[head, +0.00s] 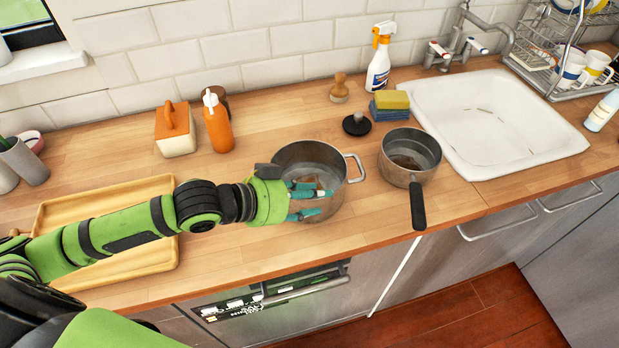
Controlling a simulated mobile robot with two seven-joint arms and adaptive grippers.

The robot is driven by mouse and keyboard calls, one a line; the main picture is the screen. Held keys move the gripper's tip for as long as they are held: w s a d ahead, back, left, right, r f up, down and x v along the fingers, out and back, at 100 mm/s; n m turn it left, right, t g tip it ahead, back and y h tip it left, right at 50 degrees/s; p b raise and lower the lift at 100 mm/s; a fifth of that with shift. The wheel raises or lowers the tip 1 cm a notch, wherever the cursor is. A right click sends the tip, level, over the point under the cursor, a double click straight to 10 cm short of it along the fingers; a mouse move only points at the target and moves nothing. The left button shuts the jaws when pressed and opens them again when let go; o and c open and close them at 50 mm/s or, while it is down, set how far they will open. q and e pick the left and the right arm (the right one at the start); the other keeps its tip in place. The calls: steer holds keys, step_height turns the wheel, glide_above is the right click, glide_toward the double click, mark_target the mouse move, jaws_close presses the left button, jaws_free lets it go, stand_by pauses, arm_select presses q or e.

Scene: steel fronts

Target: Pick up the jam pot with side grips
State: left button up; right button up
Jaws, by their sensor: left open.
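The jam pot (343,190) is a wide steel pot standing upright on the wooden counter. Its right side grip (357,168) is a bare metal loop and is free. Its left side is covered by my gripper, so the left grip is hidden. My left gripper (316,201) reaches in from the left at the pot's left side, its teal-tipped fingers apart and overlapping the pot's rim and front wall. I cannot tell whether they touch the pot or straddle the hidden grip. My right gripper is not in view.
A long-handled saucepan (423,160) stands close right of the pot, its black handle toward the front edge. An orange bottle (218,127) and a wooden tray (165,262) are left. The sink (540,148) is right.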

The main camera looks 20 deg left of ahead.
arm_select(q)
steer(key=p+x, duration=0.1)
steer(key=x, duration=0.3)
steer(key=shift+w+a+f+p, duration=0.1)
steer(key=shift+f+p, duration=0.1)
steer(key=shift+p, duration=0.1)
steer(key=shift+w+f, duration=0.15)
steer(key=shift+f, duration=0.05)
jaws_close()
steer(key=shift+r, duration=0.1)
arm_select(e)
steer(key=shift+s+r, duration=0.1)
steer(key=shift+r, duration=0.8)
